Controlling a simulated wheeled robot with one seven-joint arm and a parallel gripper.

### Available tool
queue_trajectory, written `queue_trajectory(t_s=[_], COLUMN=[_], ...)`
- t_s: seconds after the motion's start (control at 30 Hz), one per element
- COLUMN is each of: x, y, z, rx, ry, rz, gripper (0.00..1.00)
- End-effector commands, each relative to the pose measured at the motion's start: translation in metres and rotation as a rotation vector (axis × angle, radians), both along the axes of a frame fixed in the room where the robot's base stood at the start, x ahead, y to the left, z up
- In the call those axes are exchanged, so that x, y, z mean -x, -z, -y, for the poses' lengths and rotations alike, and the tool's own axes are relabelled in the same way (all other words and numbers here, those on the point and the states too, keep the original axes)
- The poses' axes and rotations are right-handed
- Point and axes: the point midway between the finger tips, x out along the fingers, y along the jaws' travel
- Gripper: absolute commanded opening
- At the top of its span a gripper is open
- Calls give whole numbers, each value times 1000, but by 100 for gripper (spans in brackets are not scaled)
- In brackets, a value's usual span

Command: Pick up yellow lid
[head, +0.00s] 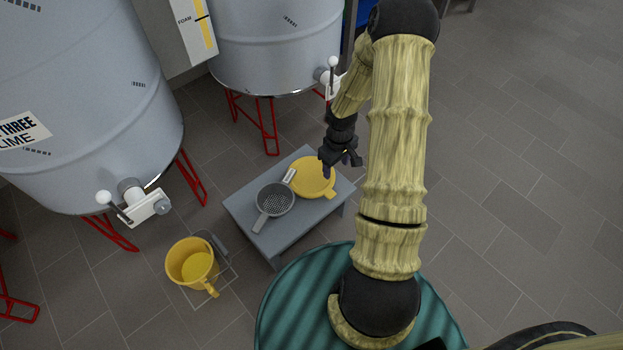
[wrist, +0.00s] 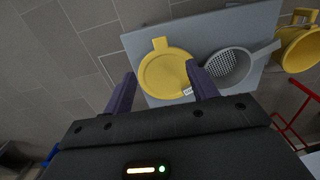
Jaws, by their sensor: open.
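The yellow lid (head: 312,178) is a round disc with a small tab, lying flat on a low grey bench (head: 247,218). In the wrist view the lid (wrist: 165,74) shows just beyond and partly between the fingertips, with its tab pointing away. My gripper (head: 343,166) hangs above the lid at its upper right side in the head view. In the wrist view my gripper (wrist: 160,82) has its two dark fingers spread apart with nothing between them. A small white label shows at the lid's edge. The gripper hides a little of the lid in the head view.
A grey strainer (head: 275,199) lies on the bench right beside the lid. A yellow bucket (head: 193,263) stands on the floor to the left. Large grey tanks (head: 275,45) on red legs with valves stand behind. Open tiled floor lies to the right.

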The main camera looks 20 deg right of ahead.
Motion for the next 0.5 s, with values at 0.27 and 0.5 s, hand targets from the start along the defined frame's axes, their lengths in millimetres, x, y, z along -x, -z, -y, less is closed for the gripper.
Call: queue_trajectory(t_s=[0.27, 0.5], x=[-1, 0], y=[3, 20], z=[1, 1], rx=[-2, -2], ry=[-4, -3], rz=[0, -2], gripper=[58, 58])
